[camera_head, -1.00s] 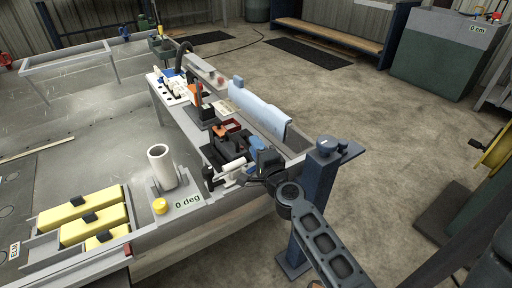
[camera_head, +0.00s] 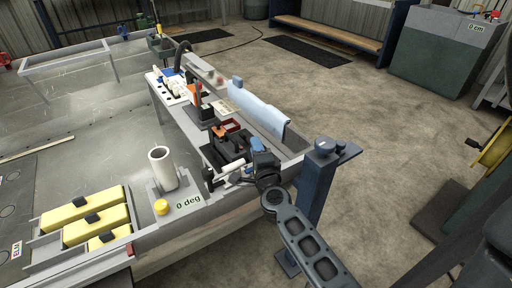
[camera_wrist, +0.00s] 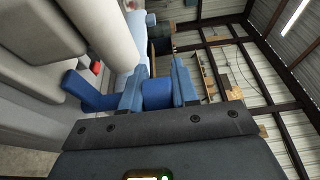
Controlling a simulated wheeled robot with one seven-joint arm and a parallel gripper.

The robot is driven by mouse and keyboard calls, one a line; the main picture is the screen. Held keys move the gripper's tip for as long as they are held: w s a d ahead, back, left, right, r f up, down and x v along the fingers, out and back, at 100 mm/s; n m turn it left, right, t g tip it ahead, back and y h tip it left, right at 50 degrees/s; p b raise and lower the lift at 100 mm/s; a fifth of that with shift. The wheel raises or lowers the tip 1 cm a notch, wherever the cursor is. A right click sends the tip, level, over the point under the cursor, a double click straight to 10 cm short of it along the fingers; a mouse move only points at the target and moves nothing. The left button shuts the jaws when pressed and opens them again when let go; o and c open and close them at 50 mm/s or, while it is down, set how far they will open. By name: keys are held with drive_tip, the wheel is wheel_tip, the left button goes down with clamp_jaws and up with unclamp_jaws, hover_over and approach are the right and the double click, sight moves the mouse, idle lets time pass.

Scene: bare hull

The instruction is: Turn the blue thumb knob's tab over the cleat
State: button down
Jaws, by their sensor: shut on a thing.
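My gripper (camera_wrist: 157,85) has blue fingers and is shut on the blue thumb knob (camera_wrist: 157,95), which shows between them in the wrist view. A darker blue bar (camera_wrist: 88,91) sticks out to the left of the fingers; I cannot tell whether it is the knob's tab. In the head view my gripper (camera_head: 258,146) is at the near right end of the long bench, beside a white roller. The knob there is hidden or too small to make out. I cannot pick out the cleat in either view.
A blue post (camera_head: 317,190) stands close to the right of my arm. A white cylinder (camera_head: 162,167) and a yellow knob (camera_head: 161,206) are on the left, with yellow blocks (camera_head: 95,203) further left.

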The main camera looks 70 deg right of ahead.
drive_tip(key=shift+w+r, duration=0.1)
drive_tip(key=shift+r, duration=0.05)
idle(0.3)
drive_tip(key=c, duration=0.9)
unclamp_jaws()
drive_tip(key=shift+v, duration=3.9)
drive_tip(key=shift+a, duration=0.15)
drive_tip(key=s+a+r+n+t+y+p, duration=0.25)
drive_tip(key=a+n, duration=0.45)
drive_tip(key=a, duration=0.4)
drive_tip(key=s+a+r+n+y+p, duration=0.1)
drive_tip(key=s+a+r+n+y, duration=0.3)
drive_tip(key=n, duration=0.3)
drive_tip(key=s+a+r+n+t+y+p, duration=0.1)
drive_tip(key=s+a+r+n+y, duration=0.3)
drive_tip(key=s+a+r+n, duration=0.1)
drive_tip(key=s+a+r+n+t+y+p, duration=0.1)
drive_tip(key=s+a+r+n+y, duration=0.3)
drive_tip(key=a+n, duration=0.4)
drive_tip(key=shift+s+r+n, duration=0.8)
drive_tip(key=shift+s+n, duration=0.2)
drive_tip(key=shift+s, duration=0.05)
